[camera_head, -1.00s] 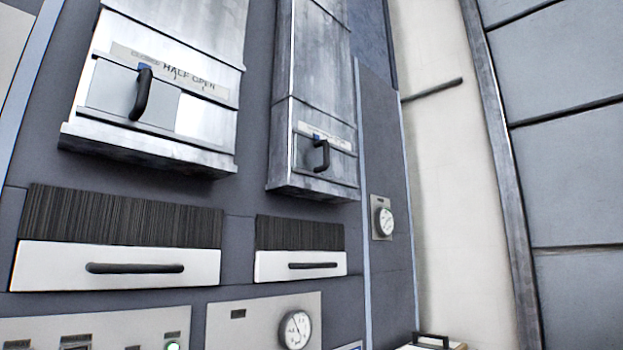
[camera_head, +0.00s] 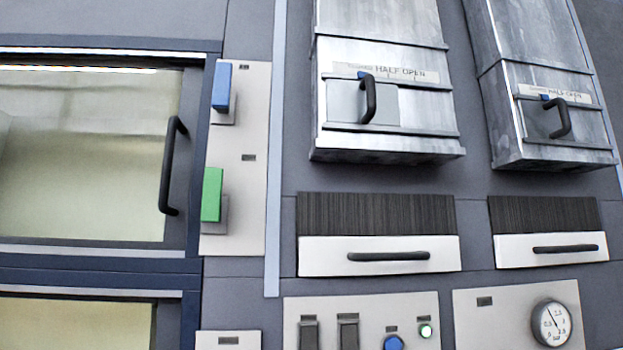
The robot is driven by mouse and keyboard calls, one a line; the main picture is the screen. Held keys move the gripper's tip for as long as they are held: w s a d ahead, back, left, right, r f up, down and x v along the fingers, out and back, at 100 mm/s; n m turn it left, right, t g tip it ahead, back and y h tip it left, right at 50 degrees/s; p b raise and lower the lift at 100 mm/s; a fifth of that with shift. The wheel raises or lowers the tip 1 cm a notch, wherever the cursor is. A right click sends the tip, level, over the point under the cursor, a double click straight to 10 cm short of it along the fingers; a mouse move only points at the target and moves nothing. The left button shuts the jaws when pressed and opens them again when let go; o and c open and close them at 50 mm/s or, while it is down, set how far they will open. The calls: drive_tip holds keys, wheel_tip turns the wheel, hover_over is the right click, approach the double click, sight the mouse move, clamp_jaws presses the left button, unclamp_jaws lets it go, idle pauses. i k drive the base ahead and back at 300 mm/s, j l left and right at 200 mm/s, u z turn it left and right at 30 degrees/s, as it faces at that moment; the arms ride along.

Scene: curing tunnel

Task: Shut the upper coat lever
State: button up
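A pale upright panel (camera_head: 245,130) carries two lever-like handles, one above the other. The upper one is a blue lever (camera_head: 221,87) and the lower one is a green lever (camera_head: 211,195). Each stands out from the panel and points roughly up and down in the picture. The small labels beside them are too small to read, so I cannot tell which is the upper coat lever. My gripper is not in view.
Left of the panel is a glazed door (camera_head: 90,150) with a black handle (camera_head: 172,165). To the right are metal duct boxes (camera_head: 385,140) with sliders, white drawers (camera_head: 380,256), a switch panel (camera_head: 362,310) and a round gauge (camera_head: 551,323).

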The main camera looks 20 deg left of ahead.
sight(212, 189)
drive_tip(key=u, duration=1.1)
drive_tip(key=k+j, duration=0.05)
